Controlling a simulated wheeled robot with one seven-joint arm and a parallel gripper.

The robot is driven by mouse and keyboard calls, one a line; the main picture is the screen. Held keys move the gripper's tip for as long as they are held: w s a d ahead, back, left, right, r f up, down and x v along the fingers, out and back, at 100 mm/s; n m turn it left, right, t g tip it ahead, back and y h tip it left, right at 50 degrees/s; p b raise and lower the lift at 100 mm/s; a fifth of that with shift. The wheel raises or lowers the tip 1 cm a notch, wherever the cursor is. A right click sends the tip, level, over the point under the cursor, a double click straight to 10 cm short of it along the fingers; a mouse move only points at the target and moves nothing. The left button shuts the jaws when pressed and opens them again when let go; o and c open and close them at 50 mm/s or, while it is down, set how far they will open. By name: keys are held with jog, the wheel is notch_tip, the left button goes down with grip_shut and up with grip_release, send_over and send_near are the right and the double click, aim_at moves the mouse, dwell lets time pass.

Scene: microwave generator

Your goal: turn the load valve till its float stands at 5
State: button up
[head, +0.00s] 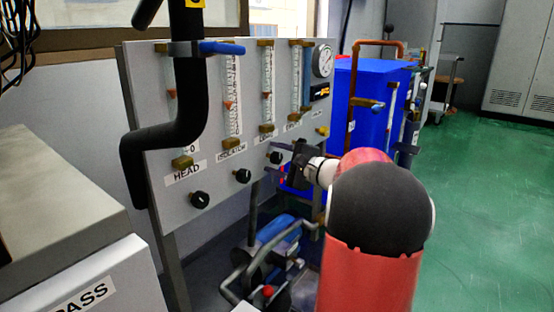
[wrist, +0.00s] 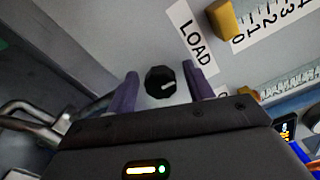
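In the head view the load knob (head: 276,157) shows just left of my gripper (head: 292,158). The load tube (head: 267,85) stands above it on the grey panel (head: 215,185). Its small reddish float (head: 267,94) is about mid-tube; the number beside it is too small to read.
The isolator knob (head: 243,176) and head knob (head: 200,200) sit to the left on the panel. A thick black pipe (head: 192,100) passes in front of it. Pipes and a blue motor (head: 270,232) lie below. A blue cabinet (head: 370,95) stands behind; green floor at right is clear.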

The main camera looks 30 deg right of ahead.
jog(key=v, duration=0.7)
jog(key=shift+s+d, duration=0.15)
jog(key=shift+s, duration=0.25)
dwell(0.3)
